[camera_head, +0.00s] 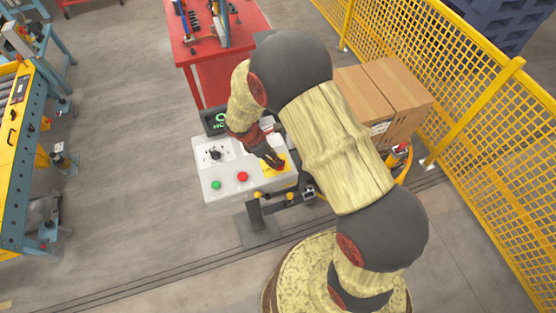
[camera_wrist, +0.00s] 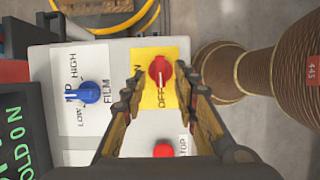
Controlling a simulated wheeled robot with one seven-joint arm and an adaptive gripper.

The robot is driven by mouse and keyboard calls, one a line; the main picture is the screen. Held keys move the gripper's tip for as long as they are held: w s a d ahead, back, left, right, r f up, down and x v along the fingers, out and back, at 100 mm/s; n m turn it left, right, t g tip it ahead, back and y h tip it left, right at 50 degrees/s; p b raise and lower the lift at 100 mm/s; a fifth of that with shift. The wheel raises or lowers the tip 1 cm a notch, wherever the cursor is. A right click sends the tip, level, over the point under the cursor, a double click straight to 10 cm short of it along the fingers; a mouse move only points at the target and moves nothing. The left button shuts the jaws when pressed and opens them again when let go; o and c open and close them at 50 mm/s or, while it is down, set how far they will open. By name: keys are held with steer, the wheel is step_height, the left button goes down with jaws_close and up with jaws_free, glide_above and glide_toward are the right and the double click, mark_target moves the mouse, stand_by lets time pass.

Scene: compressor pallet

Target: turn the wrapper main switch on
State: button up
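The wrapper main switch is a red knob (camera_wrist: 160,70) on a yellow plate (camera_wrist: 144,55) in the wrist view. Its pale mark appears to point down toward the OFF label, and part of another label ending in N shows to its left. My gripper (camera_wrist: 160,88) is open, with one finger on each side of the knob; I cannot tell whether they touch it. In the head view my gripper (camera_head: 273,161) is over the yellow plate (camera_head: 267,171) at the right of the white control panel (camera_head: 228,197), and it mostly hides the knob.
A blue FILM selector (camera_wrist: 88,92) and a red stop button (camera_wrist: 163,151) sit near the switch. The panel also has a green button (camera_head: 215,185). A dark display (camera_wrist: 22,130) stands beside it. Cardboard boxes (camera_head: 402,95) and yellow fencing (camera_head: 480,110) are to the right.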

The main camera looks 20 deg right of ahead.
steer(key=shift+x, duration=2)
steer(key=shift+c, duration=0.3)
jaws_close()
